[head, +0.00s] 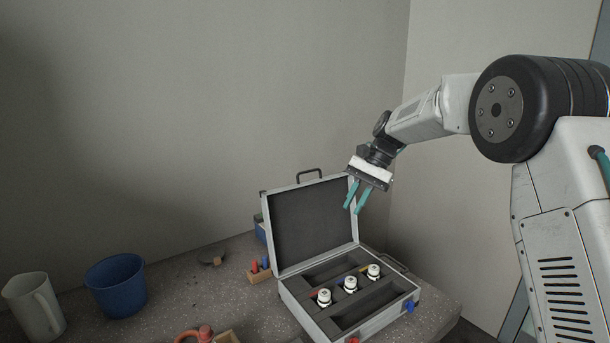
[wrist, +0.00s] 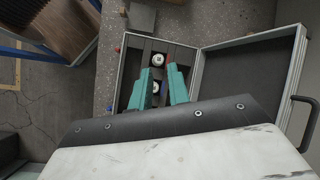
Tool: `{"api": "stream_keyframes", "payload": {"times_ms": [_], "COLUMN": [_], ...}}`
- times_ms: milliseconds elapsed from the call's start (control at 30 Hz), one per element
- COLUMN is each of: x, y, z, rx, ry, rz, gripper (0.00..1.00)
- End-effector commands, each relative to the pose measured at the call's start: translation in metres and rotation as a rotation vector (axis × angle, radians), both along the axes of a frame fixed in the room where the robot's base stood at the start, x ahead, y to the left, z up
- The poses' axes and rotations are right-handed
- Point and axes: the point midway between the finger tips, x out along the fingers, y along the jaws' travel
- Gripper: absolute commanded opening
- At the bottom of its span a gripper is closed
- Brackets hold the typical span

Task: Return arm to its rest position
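My gripper (head: 356,197) hangs in the air above the open case, near the upper right of its raised lid, in the head view. Its two teal fingers are apart with nothing between them. In the wrist view the fingers (wrist: 160,82) point toward the case below, and they hide part of its contents. My arm reaches in from the right and touches nothing that I can see.
The open grey case (head: 300,307) holds three white-topped items, one of them here (head: 350,284). A blue bucket (head: 117,287) and a pale pitcher (head: 36,306) stand at left. A small wooden block with pegs (head: 259,272) sits beside the case. The air above is free.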

Motion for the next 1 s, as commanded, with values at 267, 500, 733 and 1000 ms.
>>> {"api": "stream_keyframes", "payload": {"times_ms": [267,500,733,1000], "x": [-0.113,-0.224,-0.325,-0.419], "y": [-0.045,-0.083,-0.113,-0.135], "z": [0.027,0.037,0.029,0.009], "rx": [-0.114,-0.21,-0.299,-0.393], "ry": [-0.14,-0.246,-0.334,-0.427], "rz": [0.197,0.367,0.494,0.545], "gripper": [0.18,0.18,0.18,0.18]}}
